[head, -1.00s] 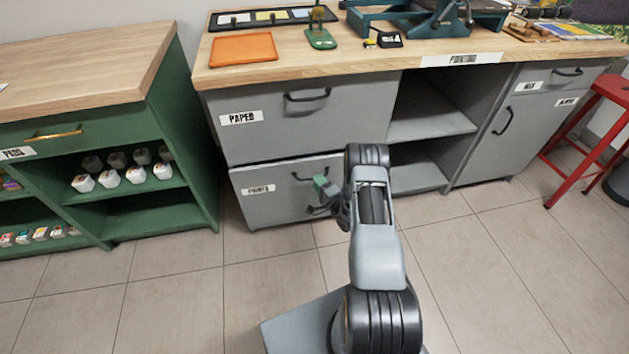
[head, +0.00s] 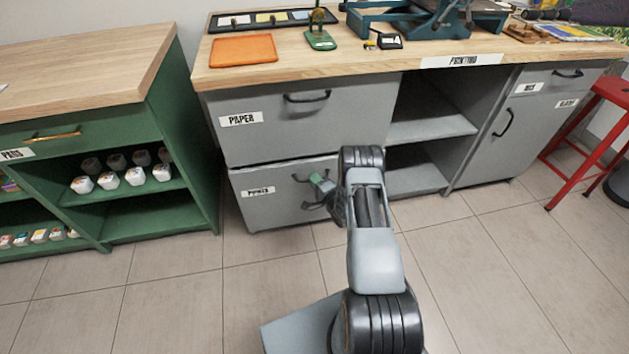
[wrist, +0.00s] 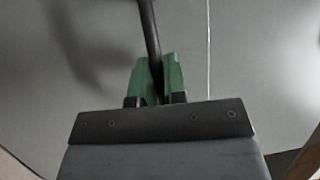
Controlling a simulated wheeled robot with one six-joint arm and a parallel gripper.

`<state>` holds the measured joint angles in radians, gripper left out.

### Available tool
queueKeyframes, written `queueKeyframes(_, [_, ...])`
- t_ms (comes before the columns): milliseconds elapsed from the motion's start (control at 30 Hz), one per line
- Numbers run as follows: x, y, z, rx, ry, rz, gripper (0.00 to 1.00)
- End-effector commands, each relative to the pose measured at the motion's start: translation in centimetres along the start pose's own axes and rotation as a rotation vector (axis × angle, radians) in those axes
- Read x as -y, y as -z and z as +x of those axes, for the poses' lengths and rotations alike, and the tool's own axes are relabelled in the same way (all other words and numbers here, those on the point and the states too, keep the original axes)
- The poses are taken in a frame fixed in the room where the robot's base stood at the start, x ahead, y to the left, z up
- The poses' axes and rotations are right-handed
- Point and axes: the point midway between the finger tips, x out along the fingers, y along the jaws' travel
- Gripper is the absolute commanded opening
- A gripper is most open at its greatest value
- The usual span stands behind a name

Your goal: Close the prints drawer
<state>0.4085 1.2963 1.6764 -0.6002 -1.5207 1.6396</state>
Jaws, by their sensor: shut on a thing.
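The prints drawer (head: 275,209) is the grey lower-left drawer of the grey cabinet, labelled PRINTS. A dark gap shows along its top edge, and its front looks slightly forward of the drawer above; how far is hard to tell. My gripper (head: 321,183) is at the right part of its front. In the wrist view, the green fingertips (wrist: 158,80) are shut on the dark bar handle (wrist: 149,30), with the grey front behind. My arm hides the right end of the drawer front in the head view.
The paper drawer (head: 300,120) above is shut. Open shelves (head: 430,128) are to the right, with a door cabinet and red stool (head: 590,120) beyond. A green shelf unit (head: 160,213) stands at left. The tiled floor (head: 270,270) in front is clear.

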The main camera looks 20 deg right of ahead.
Motion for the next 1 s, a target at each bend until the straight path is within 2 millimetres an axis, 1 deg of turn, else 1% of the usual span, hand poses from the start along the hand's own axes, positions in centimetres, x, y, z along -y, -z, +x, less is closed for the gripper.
queueKeyframes(433, [-0.1, 0.0, 0.1, 0.0, 0.0, 0.001, 0.0])
queueKeyframes(567, [-0.6, 0.5, 1.2, 0.002, 0.001, -0.002, 0.0])
queueKeyframes(700, [-0.7, 1.2, 3.0, 0.001, 0.002, -0.002, 0.0])
queueKeyframes(967, [-0.3, 1.4, 3.3, -0.002, 0.0, 0.0, 0.0])
queueKeyframes(1000, [-0.2, 1.4, 3.3, -0.003, 0.001, 0.0, 0.15])
